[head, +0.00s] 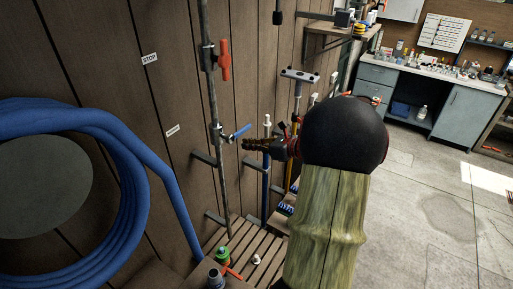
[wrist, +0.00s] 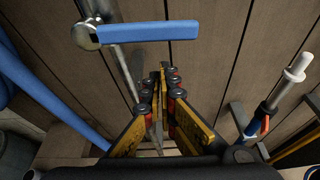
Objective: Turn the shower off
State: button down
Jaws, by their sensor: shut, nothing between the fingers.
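A vertical metal pipe (head: 209,100) runs up the wooden wall and carries two valves. The upper valve has a red lever (head: 224,60) that points along the pipe. The lower valve has a blue lever (head: 240,131) that sticks out sideways to the right. In the wrist view the blue lever (wrist: 148,32) lies across the picture above my fingertips, with its round metal pivot at its left end. My gripper (head: 248,145) is shut and empty, just right of the pipe. It appears apart from the blue lever. The shower outlet is not identifiable.
A coiled blue hose (head: 120,130) hangs at left. A STOP label (head: 149,59) and a small unreadable label (head: 172,131) are on the wall. A white-topped pole (wrist: 295,70) stands right of my gripper. A slatted bench (head: 247,262) is below; open floor (head: 425,190) lies right.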

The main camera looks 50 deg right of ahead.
notch_tip(320, 180, up, 2)
jog(key=shift+s+r+p, duration=0.1)
jog(key=shift+r+p, duration=0.15)
jog(key=shift+p, duration=0.05)
jog(key=shift+s, duration=0.1)
